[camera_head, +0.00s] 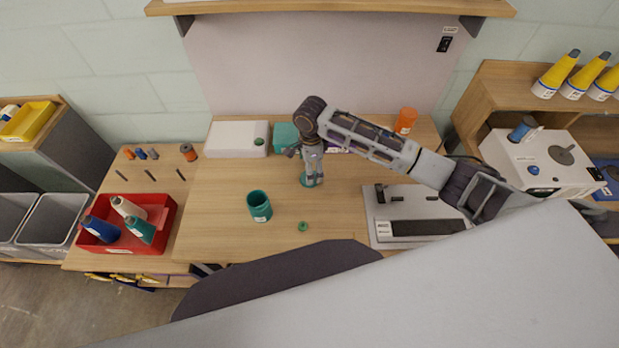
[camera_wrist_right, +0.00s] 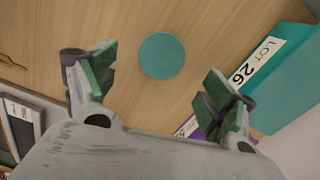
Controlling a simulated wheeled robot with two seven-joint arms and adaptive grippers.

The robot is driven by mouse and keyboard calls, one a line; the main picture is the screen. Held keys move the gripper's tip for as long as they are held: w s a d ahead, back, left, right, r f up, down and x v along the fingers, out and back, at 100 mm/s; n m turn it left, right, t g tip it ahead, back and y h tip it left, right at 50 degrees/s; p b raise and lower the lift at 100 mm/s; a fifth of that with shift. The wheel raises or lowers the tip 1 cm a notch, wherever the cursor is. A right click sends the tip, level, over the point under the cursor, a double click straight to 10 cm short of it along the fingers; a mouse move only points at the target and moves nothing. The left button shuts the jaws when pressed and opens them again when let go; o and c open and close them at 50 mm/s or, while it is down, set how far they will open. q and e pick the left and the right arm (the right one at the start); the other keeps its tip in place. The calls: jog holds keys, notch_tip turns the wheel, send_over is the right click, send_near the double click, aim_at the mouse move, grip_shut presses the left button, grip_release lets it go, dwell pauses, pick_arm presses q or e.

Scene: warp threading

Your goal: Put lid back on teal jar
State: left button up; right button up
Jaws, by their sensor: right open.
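The teal jar (camera_head: 260,206) stands upright and open-topped on the wooden table, left of centre. The flat, round teal lid (camera_wrist_right: 162,55) lies on the wood; in the head view it shows partly under my right gripper (camera_head: 312,178). My right gripper reaches down over the lid from above. In the right wrist view its fingers (camera_wrist_right: 155,88) are spread wide, with the lid in the gap ahead of them and nothing held. My left gripper is in neither view.
A teal box (camera_wrist_right: 285,75) labelled LOT 26 and a white box (camera_head: 232,138) stand behind. A small green ring (camera_head: 303,226) lies right of the jar. A grey device (camera_head: 381,229) sits to the right, a red bin (camera_head: 133,249) to the left. Wood between lid and jar is clear.

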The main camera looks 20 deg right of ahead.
jog(key=shift+f, duration=0.15)
jog(key=shift+w+f, duration=0.1)
jog(key=shift+f, duration=2.4)
jog(key=c, duration=0.9)
